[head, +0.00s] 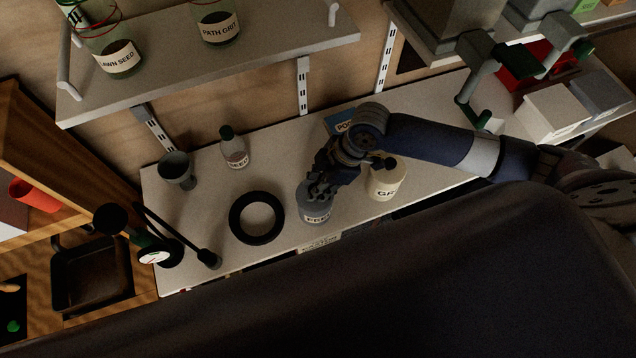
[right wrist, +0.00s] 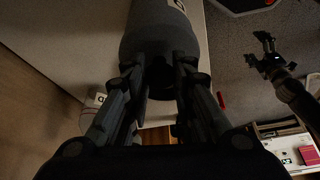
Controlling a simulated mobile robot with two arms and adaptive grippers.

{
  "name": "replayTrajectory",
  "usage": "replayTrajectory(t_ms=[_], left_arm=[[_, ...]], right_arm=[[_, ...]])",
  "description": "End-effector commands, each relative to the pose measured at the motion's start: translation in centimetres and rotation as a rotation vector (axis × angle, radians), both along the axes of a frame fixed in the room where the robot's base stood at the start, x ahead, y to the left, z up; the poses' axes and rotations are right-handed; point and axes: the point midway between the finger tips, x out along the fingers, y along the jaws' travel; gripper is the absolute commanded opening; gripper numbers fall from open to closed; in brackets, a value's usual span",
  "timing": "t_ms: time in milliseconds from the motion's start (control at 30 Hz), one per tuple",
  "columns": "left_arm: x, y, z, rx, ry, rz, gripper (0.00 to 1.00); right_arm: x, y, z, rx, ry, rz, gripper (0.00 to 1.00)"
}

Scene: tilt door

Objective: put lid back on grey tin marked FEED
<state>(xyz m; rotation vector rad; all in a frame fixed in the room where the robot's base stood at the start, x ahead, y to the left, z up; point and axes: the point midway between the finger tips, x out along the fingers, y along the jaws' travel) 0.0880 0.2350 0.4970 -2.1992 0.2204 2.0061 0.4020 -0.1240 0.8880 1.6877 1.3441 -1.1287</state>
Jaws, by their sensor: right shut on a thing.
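The grey tin marked FEED (head: 317,214) stands on the pale shelf, near its front edge. My right gripper (head: 321,188) is right above it, with fingers at its top. In the right wrist view, a grey round body with a white label (right wrist: 160,38) lies straight beyond the fingers. My right gripper (right wrist: 163,85) is shut on a dark knob-like part there, which looks like the lid's knob. The fingers hide the tin's rim, so I cannot tell whether the lid sits flush. What looks like my left gripper (right wrist: 265,55) hangs apart over the floor; its fingers are unclear.
A cream tin marked GR (head: 384,190) stands close on the right, with a blue box (head: 340,117) behind. A bottle (head: 235,150) and grey cup (head: 177,168) stand further back left. An upper shelf (head: 270,43) overhangs behind.

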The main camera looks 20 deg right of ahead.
Motion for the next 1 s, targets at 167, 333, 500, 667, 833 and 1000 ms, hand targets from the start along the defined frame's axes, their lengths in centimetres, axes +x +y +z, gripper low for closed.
replayTrajectory(t_ms=[167, 333, 500, 667, 833, 1000], left_arm=[[0.00, -0.01, 0.06, 0.000, 0.000, 0.000, 0.86], [0.00, -0.02, 0.36, 0.000, 0.000, 0.001, 0.86], [0.01, -0.02, 0.68, 0.000, 0.000, 0.001, 0.86], [0.01, -0.02, 0.69, 0.000, 0.000, 0.001, 0.86], [0.01, -0.04, 0.67, 0.000, 0.000, 0.001, 0.86], [0.00, -0.05, 0.67, -0.001, 0.000, 0.000, 0.86]], right_arm=[[0.02, 0.02, 0.04, 0.001, 0.000, 0.000, 0.07], [0.02, 0.01, 0.09, 0.000, 0.000, 0.000, 0.07], [0.04, 0.04, 0.07, 0.001, 0.000, 0.000, 0.07], [0.04, 0.04, -0.01, 0.001, -0.001, 0.001, 0.07], [0.04, 0.04, -0.03, 0.001, -0.001, 0.001, 0.07], [0.04, 0.02, -0.02, 0.001, -0.001, 0.001, 0.37]])
